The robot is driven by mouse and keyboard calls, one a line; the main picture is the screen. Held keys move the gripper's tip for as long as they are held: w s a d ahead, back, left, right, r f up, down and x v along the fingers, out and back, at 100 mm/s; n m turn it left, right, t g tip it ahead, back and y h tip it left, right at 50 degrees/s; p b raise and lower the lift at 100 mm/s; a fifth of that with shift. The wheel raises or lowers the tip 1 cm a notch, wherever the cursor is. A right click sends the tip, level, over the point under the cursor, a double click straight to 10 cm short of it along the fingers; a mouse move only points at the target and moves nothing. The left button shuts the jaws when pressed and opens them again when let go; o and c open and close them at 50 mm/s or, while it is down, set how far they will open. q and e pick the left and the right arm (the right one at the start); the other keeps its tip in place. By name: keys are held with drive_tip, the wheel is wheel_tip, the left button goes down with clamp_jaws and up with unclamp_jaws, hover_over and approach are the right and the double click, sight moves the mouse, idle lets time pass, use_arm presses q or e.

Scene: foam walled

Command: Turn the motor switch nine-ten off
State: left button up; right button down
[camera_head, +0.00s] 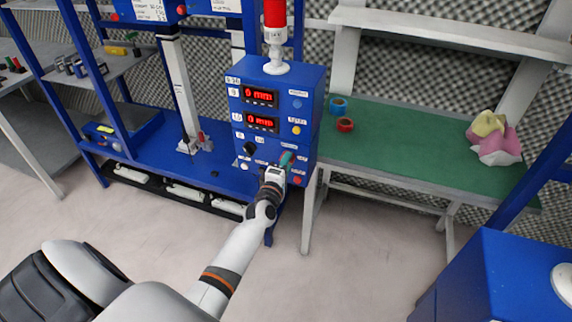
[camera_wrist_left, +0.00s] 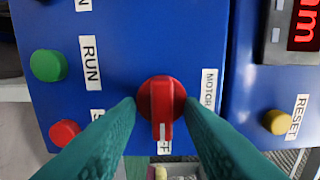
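A red rotary motor switch (camera_wrist_left: 161,103) sits on a blue panel in the left wrist view. Its handle points down in that view, over a white label of which "FF" shows. A MOTOR label (camera_wrist_left: 208,90) is at its right. My left gripper (camera_wrist_left: 160,108) has its two teal fingers on either side of the knob, with small gaps beside it; contact cannot be told. In the head view my left gripper (camera_head: 286,160) reaches the lower front of the blue control box (camera_head: 312,103) and hides the switch. My right gripper is not in view.
A green button (camera_wrist_left: 48,66), a red button (camera_wrist_left: 65,133) and a yellow button (camera_wrist_left: 276,122) surround the switch. A black knob (camera_head: 250,149) is on the box. A red beacon (camera_head: 275,14) stands on top. A green-topped table (camera_head: 400,150) is at the right.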

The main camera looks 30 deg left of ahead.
use_arm(q)
drive_tip(key=v, duration=1.2)
drive_tip(key=shift+b, duration=0.4)
drive_tip(key=s+d+f+m+g+h, duration=0.1)
drive_tip(key=s+d+f+m+g, duration=0.25)
drive_tip(key=f, duration=0.65)
drive_tip(key=s+d+f+m+g+h, duration=0.2)
drive_tip(key=s+d+f+m, duration=0.15)
drive_tip(key=f, duration=0.55)
drive_tip(key=s+d+f+m+g+h, duration=0.15)
drive_tip(key=s+f+m, duration=0.25)
drive_tip(key=f, duration=0.6)
drive_tip(key=s+f+m+g, duration=0.3)
drive_tip(key=s+f+m, duration=0.1)
drive_tip(key=s, duration=0.6)
drive_tip(key=s+d+f+m+g, duration=0.1)
drive_tip(key=s+f+m+g, duration=0.2)
drive_tip(key=s+f, duration=0.4)
drive_tip(key=s+d+f+m+g, duration=0.1)
drive_tip(key=s+f+m+g, duration=0.2)
drive_tip(key=s, duration=1)
wheel_tip(320, 180, down, 3)
drive_tip(key=shift+s+d+r+m+g, duration=0.1)
drive_tip(key=shift+s+d+m+g, duration=0.15)
drive_tip(key=shift+m, duration=0.75)
